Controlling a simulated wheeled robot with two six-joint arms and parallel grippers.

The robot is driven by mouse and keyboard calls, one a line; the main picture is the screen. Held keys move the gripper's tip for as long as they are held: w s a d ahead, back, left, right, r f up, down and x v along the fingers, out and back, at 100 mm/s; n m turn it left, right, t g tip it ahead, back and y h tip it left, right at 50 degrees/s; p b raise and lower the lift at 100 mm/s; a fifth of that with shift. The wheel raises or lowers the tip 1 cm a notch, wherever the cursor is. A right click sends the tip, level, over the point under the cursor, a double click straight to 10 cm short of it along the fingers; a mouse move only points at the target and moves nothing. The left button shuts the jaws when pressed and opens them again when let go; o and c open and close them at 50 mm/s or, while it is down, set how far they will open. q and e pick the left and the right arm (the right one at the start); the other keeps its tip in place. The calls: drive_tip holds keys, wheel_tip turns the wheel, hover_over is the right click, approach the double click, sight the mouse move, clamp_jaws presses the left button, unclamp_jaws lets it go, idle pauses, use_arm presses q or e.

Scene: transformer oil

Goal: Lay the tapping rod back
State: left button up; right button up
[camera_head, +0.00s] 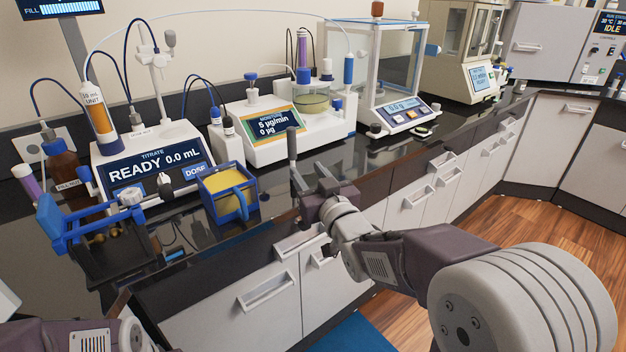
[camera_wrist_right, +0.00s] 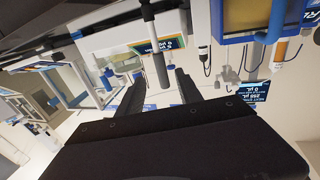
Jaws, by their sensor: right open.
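The tapping rod (camera_head: 292,143) shows in the head view as a dark grey, nearly upright cylinder above the front part of the black counter. My right gripper (camera_head: 311,182) is at the counter's front edge, just below and beside the visible part of the rod. In the right wrist view the rod (camera_wrist_right: 159,68) has thick grey ends and a thinner middle. One end appears between the open fingers of my right gripper (camera_wrist_right: 160,90), with gaps on both sides. What supports the rod is hidden. Part of my left arm shows at the bottom left, but its gripper does not.
A blue-framed yellow box (camera_head: 228,192) stands left of the right gripper. Behind are a titrator (camera_head: 150,165), a moisture meter (camera_head: 275,122) and a glass-cased balance (camera_head: 390,105). A blue stand (camera_head: 85,212) is at the left. Counter between box and gripper looks mostly clear.

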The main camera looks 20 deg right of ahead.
drive_tip(key=s, duration=0.3)
drive_tip(key=shift+s+d, duration=0.15)
drive_tip(key=shift+s, duration=0.05)
